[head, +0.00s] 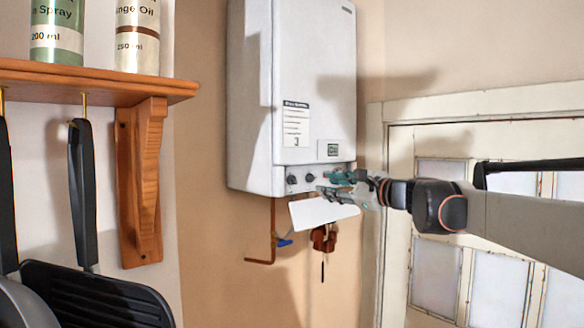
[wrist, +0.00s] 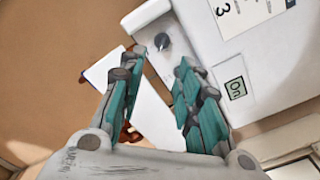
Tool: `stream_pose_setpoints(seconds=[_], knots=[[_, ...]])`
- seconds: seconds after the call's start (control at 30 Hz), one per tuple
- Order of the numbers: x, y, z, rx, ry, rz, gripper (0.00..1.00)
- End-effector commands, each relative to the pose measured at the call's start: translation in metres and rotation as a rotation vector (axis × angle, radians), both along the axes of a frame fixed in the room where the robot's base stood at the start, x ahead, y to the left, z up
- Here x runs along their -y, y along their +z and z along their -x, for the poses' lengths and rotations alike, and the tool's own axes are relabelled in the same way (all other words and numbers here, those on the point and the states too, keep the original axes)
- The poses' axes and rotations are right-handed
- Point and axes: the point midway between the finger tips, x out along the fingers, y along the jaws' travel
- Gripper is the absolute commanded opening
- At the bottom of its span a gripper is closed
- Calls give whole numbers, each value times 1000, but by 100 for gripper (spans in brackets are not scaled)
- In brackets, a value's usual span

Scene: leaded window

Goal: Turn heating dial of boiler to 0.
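The white boiler (head: 300,80) hangs on the wall, and its lower front panel fills the upper right of the wrist view (wrist: 255,60). Two small dark dials, a left dial (head: 291,180) and a right dial (head: 309,178), sit on its bottom strip. The wrist view shows one grey dial (wrist: 163,41); I cannot tell which is for heating or read its setting. My gripper (head: 322,183) is just right of the dials in the head view. In the wrist view its teal fingers (wrist: 161,60) are apart and empty, with the dial beyond the gap between their tips.
A white card (head: 322,211) hangs below the boiler, close under my gripper. A copper pipe with a blue valve (head: 284,242) and a red-brown fitting (head: 323,238) are beneath. A wooden shelf (head: 100,83) with bottles is left. A leaded window (head: 436,272) is right.

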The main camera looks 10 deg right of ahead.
Motion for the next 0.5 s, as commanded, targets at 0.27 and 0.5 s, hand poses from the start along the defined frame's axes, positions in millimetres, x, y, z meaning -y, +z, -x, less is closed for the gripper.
stream_pose_setpoints(seconds=[0.27, 0.5], knots=[[-13, 4, -22, -1, 1, -14, 31], [-41, 5, -60, 0, 1, -13, 31]])
